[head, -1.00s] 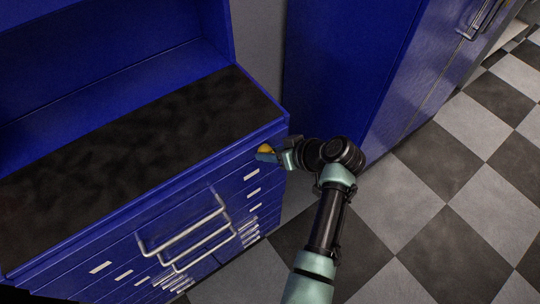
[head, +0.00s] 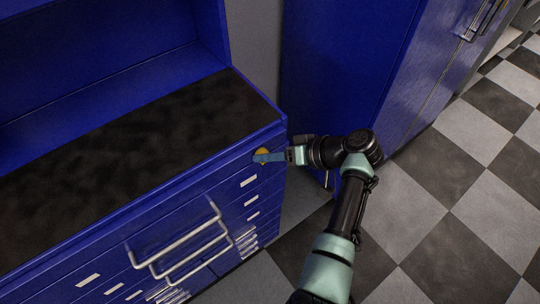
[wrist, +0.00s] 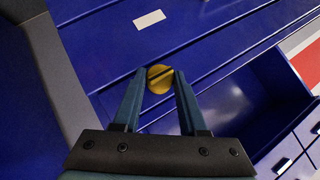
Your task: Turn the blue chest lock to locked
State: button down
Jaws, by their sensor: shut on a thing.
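The chest lock is a round yellow knob (head: 263,152) near the top right corner of the blue chest's front (head: 215,185). In the wrist view the lock (wrist: 160,79) shows a dark slot across its face, slanting up to the right. My gripper (head: 261,157) reaches it from the right. In the wrist view one finger of my gripper (wrist: 159,84) lies on each side of the knob, and the jaws are shut on it. The knob's edges at the fingertips are partly hidden.
The chest's dark worktop (head: 150,140) lies above the lock. Silver drawer handles (head: 180,245) stick out to the lower left. A tall blue cabinet (head: 345,85) stands behind my arm. The checkered floor (head: 450,165) is clear at right.

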jog(key=shift+c, duration=2.2)
grip_release()
jog(key=b+v, duration=0.1)
jog(key=v, duration=1.2)
jog(key=shift+f, duration=0.1)
